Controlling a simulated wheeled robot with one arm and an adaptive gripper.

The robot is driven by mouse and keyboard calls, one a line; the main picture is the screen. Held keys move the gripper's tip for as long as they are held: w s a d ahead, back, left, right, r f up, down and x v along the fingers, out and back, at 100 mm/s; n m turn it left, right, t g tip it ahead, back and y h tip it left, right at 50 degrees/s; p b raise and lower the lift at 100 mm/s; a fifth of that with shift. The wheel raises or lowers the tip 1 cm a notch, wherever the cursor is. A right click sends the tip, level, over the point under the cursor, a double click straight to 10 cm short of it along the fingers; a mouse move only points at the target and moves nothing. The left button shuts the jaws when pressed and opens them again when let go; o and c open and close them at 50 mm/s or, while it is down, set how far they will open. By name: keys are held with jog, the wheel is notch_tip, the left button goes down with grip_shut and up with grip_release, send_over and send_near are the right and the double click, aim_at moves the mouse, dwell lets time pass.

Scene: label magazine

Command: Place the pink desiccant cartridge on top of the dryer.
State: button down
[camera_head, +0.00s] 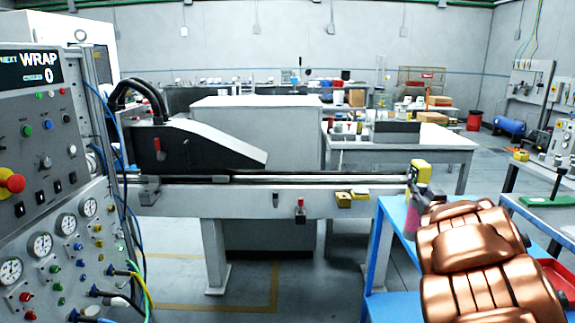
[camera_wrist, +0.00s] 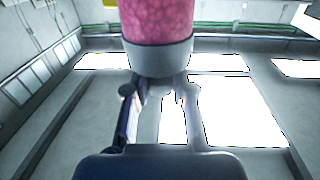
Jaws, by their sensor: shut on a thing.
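The pink desiccant cartridge (camera_wrist: 160,18) shows at the top of the wrist view, with a grey collar at its near end and its far end cut off. My gripper (camera_wrist: 160,88) is shut on the cartridge at that collar. In the head view, a small pink part of the cartridge (camera_head: 411,217) shows just left of my bronze arm, over the blue-framed table. My arm hides most of my gripper and the cartridge there. I cannot tell which machine is the dryer.
A long rail (camera_head: 290,180) crosses the middle, with a yellow block (camera_head: 421,172) at its right end, close to my arm. A control panel (camera_head: 45,180) stands at left. A blue-framed table (camera_head: 388,212) is beside my arm. Open floor lies at lower middle.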

jog(key=w+a+f+y+b, duration=0.1)
jog(key=a+f, duration=0.3)
jog(key=a, duration=0.3)
jog(key=w+a+f+n+b, duration=0.1)
jog(key=a+f+b, duration=0.15)
jog(key=a, duration=0.45)
jog(key=a+f+y+b, duration=0.1)
jog(key=a+f, duration=0.4)
jog(key=a, duration=0.2)
notch_tip(320, 180, up, 15)
jog(key=p, duration=1.4)
jog(key=shift+w+d+f, duration=0.2)
jog(key=shift+w+d, duration=0.05)
jog(key=shift+d, duration=0.05)
